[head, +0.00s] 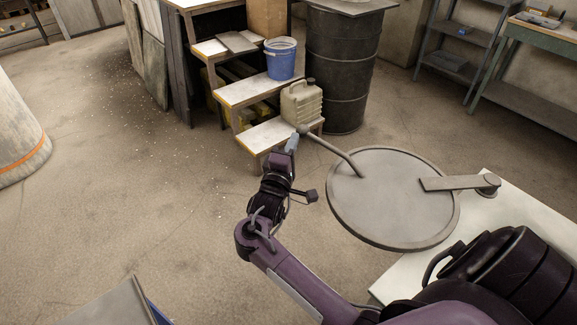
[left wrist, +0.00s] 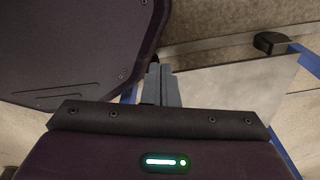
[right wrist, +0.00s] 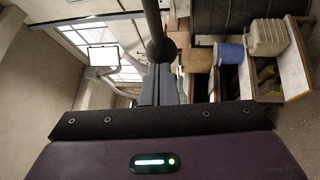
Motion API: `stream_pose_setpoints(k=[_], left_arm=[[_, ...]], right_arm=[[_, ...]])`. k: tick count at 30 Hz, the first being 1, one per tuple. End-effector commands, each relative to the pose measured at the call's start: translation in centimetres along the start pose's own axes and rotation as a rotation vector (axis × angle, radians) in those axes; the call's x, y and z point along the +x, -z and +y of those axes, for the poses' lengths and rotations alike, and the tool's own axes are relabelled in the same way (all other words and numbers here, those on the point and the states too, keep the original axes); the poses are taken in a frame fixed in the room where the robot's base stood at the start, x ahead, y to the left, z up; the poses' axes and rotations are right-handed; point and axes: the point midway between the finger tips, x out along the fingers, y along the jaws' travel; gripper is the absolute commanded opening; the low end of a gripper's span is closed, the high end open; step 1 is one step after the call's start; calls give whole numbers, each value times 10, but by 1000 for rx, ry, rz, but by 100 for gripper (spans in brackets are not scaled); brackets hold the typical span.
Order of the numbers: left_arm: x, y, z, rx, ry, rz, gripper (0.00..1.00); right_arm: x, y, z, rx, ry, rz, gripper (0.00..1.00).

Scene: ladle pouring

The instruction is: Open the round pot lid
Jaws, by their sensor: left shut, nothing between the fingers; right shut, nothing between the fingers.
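The round grey pot lid (head: 390,215) lies on the right in the head view, with a flat hinge arm on its right side. A long handle rod (head: 335,150) rises from its left part and ends in a dark ball. The pot under the lid is hidden. My right gripper (head: 293,142) is shut and empty, right beside the ball end. In the right wrist view the ball (right wrist: 161,50) is just beyond the shut fingertips; I cannot tell whether they touch. My left gripper (left wrist: 160,72) is shut and empty in the left wrist view, and is outside the head view.
A pale table top (head: 525,235) is under the lid. Behind are a stepped stand (head: 250,90) with a blue bucket (head: 280,58) and a beige canister (head: 301,103), and a black barrel (head: 342,60). A blue-edged metal surface (left wrist: 235,85) is near my left gripper.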

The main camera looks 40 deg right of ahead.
Motion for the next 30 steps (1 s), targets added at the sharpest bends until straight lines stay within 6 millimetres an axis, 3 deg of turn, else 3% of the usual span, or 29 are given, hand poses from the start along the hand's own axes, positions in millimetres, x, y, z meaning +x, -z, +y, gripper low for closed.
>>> stream_pose_setpoints(k=[6, 15, 21, 30], left_arm=[[27, -2, 3, -1, -3, 1, 0], [57, -4, 3, -1, -3, 1, 0], [65, -6, 3, -1, -3, 0, 0], [64, 6, 3, -1, -2, 13, 0]], right_arm=[[58, 4, -16, -16, -2, -105, 0], [112, -2, -26, -41, -1, -217, 0], [130, -5, -27, -49, 0, -252, 0], [135, -6, -26, -51, 0, -263, 0]])
